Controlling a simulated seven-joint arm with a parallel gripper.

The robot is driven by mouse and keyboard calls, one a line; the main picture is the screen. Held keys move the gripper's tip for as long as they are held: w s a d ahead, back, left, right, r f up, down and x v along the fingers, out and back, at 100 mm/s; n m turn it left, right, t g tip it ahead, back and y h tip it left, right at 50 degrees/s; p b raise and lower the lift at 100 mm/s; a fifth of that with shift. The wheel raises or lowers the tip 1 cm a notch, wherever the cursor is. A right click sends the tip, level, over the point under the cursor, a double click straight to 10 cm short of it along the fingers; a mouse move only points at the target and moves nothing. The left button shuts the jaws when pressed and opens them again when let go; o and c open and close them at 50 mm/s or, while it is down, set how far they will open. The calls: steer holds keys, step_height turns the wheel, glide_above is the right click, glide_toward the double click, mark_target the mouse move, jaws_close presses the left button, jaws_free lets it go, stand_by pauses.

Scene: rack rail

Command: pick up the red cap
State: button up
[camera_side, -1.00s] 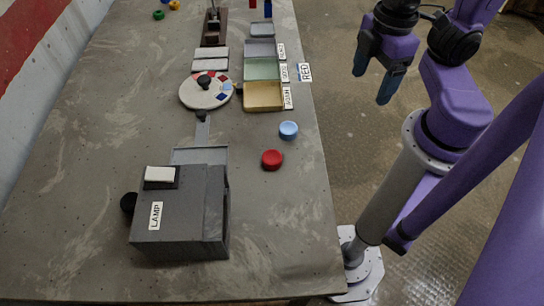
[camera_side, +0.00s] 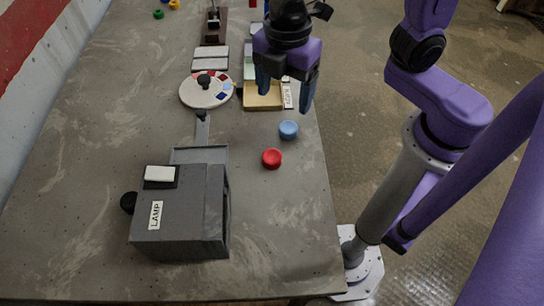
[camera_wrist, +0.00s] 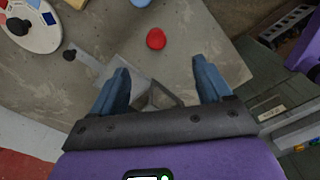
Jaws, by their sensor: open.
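The red cap (camera_side: 272,158) lies on the grey table, near its right side, just below and left of the light blue cap (camera_side: 288,129). In the wrist view the red cap (camera_wrist: 156,39) shows beyond my fingertips, near the top centre. My gripper (camera_side: 285,103) is open and empty, above the tan tray at the table's right side, up and behind the red cap in the side view. In the wrist view both blue fingers of my gripper (camera_wrist: 162,75) are spread apart with nothing between them.
A grey box labelled LAMP (camera_side: 185,215) stands left of and nearer than the red cap. A round white disc with coloured patches (camera_side: 206,92) sits behind it. A tan tray (camera_side: 262,98) is partly hidden by my gripper. Bare table surrounds the red cap.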

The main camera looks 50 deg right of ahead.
mark_target(272, 156)
steer(key=shift+n, duration=0.5)
steer(key=f, duration=0.6)
steer(key=a+f, duration=0.1)
steer(key=f, duration=0.4)
steer(key=w+a+f, duration=0.1)
steer(key=f, duration=0.5)
steer(key=shift+a+f, duration=0.1)
steer(key=shift+f, duration=0.2)
steer(key=c, duration=0.9)
